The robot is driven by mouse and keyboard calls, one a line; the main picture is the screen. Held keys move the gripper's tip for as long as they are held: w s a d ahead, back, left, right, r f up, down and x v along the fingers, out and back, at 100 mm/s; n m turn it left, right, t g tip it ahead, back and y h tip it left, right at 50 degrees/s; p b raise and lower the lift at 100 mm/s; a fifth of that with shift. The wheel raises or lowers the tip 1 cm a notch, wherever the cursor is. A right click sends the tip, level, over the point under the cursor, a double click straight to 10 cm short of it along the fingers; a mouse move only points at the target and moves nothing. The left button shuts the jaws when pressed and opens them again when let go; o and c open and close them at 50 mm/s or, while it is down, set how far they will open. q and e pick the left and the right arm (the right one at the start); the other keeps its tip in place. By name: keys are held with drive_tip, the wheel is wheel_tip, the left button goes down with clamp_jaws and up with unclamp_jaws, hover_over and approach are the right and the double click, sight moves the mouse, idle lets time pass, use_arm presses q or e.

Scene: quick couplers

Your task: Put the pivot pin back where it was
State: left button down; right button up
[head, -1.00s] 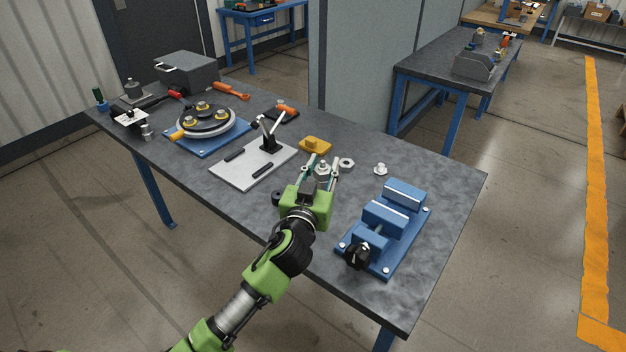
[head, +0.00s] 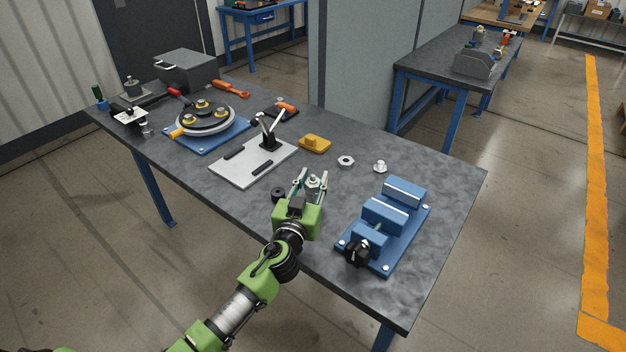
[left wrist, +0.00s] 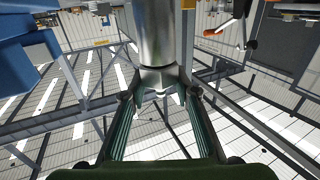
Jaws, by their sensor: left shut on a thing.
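My left gripper (head: 311,182) is shut on a bright metal cylindrical piece, which I take to be the pivot pin (head: 313,181). It is held above the near part of the bench, left of the blue vise. In the left wrist view the shiny pin (left wrist: 158,38) stands between the two fingers, its far end out of frame. A grey plate (head: 228,174) carries a black bracket with metal arms (head: 269,138) and two black bars. I cannot tell from these frames where the pin was before. My right gripper is not in view.
The blue vise (head: 384,216) stands to the right. A hex nut (head: 346,161), a small metal fitting (head: 380,167), a yellow block (head: 314,143) and a black ring (head: 277,193) lie nearby. A round fixture (head: 205,119) is farther left.

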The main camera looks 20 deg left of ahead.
use_arm(q)
drive_tip(key=shift+r, duration=0.15)
drive_tip(key=c, duration=1.9)
unclamp_jaws()
drive_tip(key=shift+f, duration=0.25)
drive_tip(key=o, duration=0.3)
drive_tip(key=shift+s+r, duration=0.1)
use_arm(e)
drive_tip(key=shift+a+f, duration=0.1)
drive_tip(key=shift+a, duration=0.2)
use_arm(q)
drive_tip(key=s, duration=0.4)
drive_tip(key=s+b, duration=0.1)
drive_tip(key=s, duration=0.3)
drive_tip(key=s+b, duration=0.1)
drive_tip(key=s, duration=0.3)
drive_tip(key=shift+d, duration=0.25)
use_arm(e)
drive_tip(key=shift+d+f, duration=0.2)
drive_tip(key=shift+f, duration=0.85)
